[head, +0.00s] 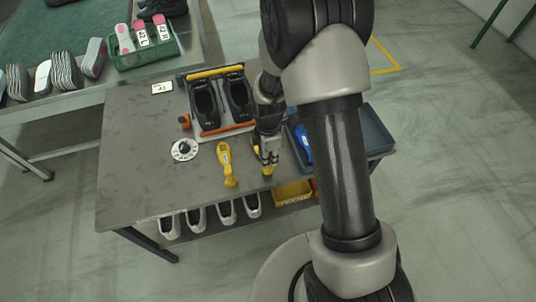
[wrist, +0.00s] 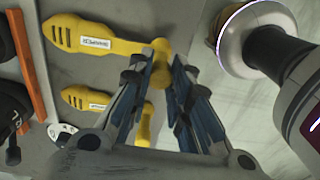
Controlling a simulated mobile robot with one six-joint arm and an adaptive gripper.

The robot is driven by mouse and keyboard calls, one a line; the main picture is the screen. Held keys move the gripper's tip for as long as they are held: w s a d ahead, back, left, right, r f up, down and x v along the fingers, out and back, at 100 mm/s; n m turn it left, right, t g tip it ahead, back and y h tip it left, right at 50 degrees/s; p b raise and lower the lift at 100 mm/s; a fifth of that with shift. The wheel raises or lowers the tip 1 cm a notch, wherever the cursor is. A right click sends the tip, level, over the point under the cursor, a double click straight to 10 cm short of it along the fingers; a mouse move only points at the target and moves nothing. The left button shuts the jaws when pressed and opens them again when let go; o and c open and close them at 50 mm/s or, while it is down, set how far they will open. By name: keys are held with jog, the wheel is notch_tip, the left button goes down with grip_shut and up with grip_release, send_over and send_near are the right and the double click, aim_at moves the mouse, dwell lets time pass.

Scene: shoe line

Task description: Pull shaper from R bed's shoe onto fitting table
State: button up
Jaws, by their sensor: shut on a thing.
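My gripper (head: 268,160) is over the front right of the grey fitting table (head: 140,165). It is shut on the end of a yellow shaper (head: 267,172), whose labelled body (wrist: 90,38) reaches left in the wrist view. I cannot tell whether this shaper touches the table. A second yellow shaper (head: 227,165) lies on the table to its left, and it also shows in the wrist view (wrist: 85,98). Two black shoes, the left one (head: 205,105) and the right one (head: 238,93), sit in the bed frame behind the shapers.
An orange bar (head: 226,130) edges the beds' front. A white dial (head: 185,150) and an orange block (head: 184,120) stand to the left. A blue-grey tray (head: 375,135) is at the right. A yellow bin (head: 293,193) is below. The table's left side is clear.

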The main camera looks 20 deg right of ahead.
jog(key=o, duration=1)
jog(key=shift+r+p, duration=3.4)
jog(key=shift+r, duration=1.1)
